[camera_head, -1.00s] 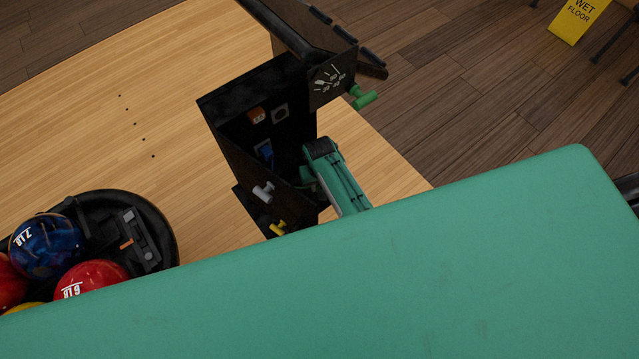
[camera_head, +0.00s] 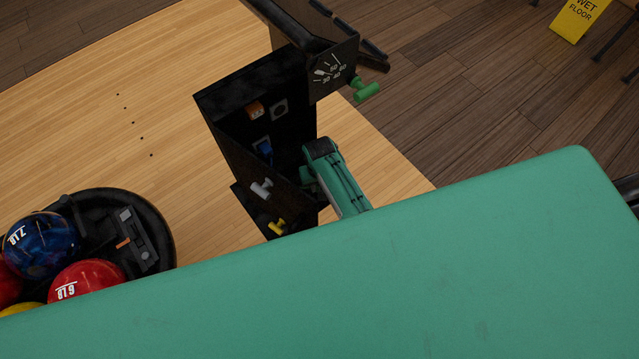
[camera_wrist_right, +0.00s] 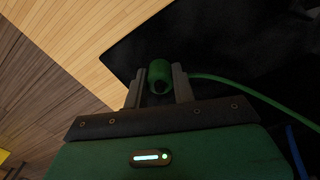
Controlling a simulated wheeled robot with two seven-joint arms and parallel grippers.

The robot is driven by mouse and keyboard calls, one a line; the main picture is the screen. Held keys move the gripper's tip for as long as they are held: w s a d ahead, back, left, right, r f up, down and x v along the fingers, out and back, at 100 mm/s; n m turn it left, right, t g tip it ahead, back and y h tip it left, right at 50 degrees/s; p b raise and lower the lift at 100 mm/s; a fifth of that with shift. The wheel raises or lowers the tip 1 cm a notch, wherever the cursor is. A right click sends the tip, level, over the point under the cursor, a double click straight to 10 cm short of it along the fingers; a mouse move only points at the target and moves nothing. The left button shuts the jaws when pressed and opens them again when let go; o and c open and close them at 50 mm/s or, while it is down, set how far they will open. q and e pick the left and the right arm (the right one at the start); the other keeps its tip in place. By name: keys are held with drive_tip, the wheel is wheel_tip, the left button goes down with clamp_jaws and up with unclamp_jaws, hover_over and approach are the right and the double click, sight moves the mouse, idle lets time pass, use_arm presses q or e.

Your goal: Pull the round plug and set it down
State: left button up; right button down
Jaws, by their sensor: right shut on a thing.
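The round plug (camera_wrist_right: 159,75) is a green cylinder with a dark opening facing my right wrist camera. My right gripper (camera_wrist_right: 159,70) is shut on it, one finger on each side. A green cable runs from beside the plug to the right. In the head view my green right wrist (camera_head: 340,182) is beside the open black cabinet (camera_head: 222,125), at its right side. The plug and fingertips cannot be made out there. Inside the cabinet are an orange plug (camera_head: 256,109), a grey socket (camera_head: 280,109) and a blue plug (camera_head: 263,147). My left gripper is not in view.
A black ball tray (camera_head: 160,215) with bowling balls is at the lower left. The wooden floor between is clear.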

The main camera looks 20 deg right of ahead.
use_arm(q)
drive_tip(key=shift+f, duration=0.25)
use_arm(e)
drive_tip(key=shift+f, duration=0.55)
drive_tip(key=c, duration=1.1)
unclamp_jaws()
drive_tip(key=shift+r, duration=0.5)
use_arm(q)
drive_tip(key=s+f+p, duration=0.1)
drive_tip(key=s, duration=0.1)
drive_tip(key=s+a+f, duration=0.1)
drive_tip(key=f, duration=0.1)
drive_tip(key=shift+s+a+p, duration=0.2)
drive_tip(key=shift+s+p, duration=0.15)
use_arm(e)
wheel_tip(320, 180, up, 13)
drive_tip(key=shift+f, duration=0.1)
